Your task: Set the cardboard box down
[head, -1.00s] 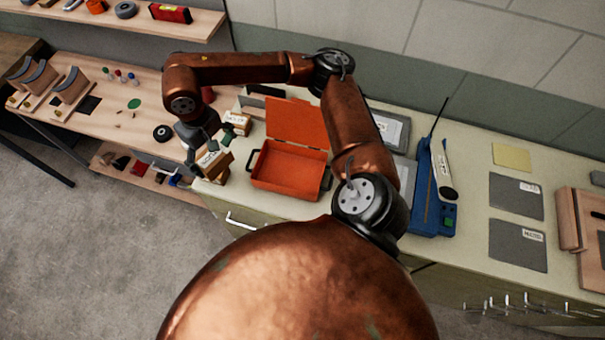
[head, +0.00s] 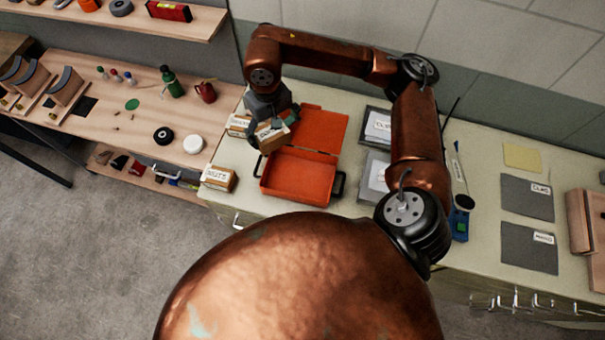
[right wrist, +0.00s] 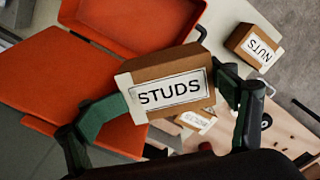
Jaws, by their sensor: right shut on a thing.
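The box is tilted in that view. The head view does not clearly show its height above the bench. My left gripper is not in view.
An open orange case (head: 298,178) stands on the bench (head: 350,205). A NUTS box (head: 219,177) sits left of it, and another labelled box (head: 238,125) is behind. Grey labelled pads (head: 374,127) lie to the right. A wooden shelf table (head: 105,115) is at left.

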